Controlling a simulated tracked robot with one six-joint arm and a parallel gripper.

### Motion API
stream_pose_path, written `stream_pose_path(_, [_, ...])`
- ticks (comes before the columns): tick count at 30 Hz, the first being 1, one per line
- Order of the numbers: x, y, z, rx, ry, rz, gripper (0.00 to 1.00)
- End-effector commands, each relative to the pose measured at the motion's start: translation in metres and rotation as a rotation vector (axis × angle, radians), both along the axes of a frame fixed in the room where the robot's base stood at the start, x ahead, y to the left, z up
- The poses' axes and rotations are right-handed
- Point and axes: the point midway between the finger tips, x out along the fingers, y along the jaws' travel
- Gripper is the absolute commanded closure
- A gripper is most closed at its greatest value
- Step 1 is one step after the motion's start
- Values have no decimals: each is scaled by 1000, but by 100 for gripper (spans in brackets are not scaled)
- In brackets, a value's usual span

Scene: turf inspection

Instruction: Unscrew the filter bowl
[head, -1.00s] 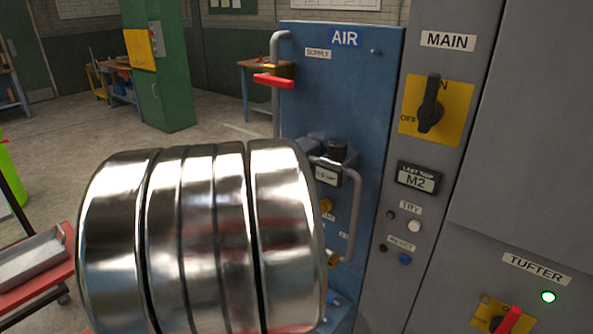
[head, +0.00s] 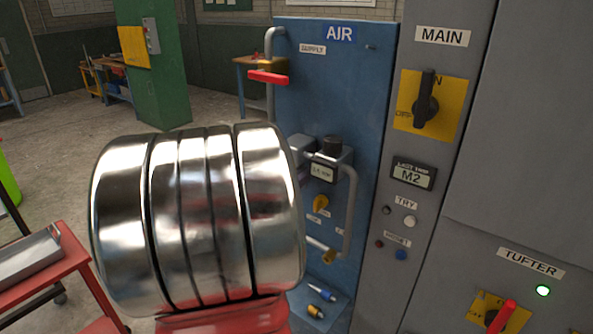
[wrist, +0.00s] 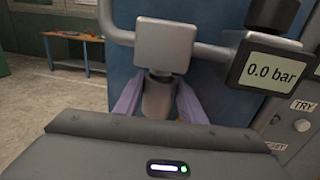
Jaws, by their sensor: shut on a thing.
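The filter head, a grey block (wrist: 163,46), sits on the pipe in the wrist view. The bowl's lower end is hidden behind the gripper body. In the head view the filter head (head: 300,148) shows on the blue AIR panel (head: 325,95), but my shiny arm link hides the bowl and gripper. The gauge (wrist: 265,72) beside the filter reads 0.0 bar.
The red-handled supply valve (head: 268,77) is on the pipe at upper left, its handle lying crosswise. A grey pipe (head: 350,215) loops down right of the gauge. The grey cabinet with the MAIN switch (head: 426,98) stands close on the right. A red cart (head: 45,280) is at lower left.

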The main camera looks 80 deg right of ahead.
Motion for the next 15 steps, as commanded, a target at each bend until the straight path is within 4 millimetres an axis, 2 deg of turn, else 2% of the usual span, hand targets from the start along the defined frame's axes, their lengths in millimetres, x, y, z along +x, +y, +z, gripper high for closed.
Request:
stream_pose_path(9, [0, 0, 0, 0, 0, 1, 100])
stream_pose_path(15, [1, 0, -10, 3, 2, 1, 100])
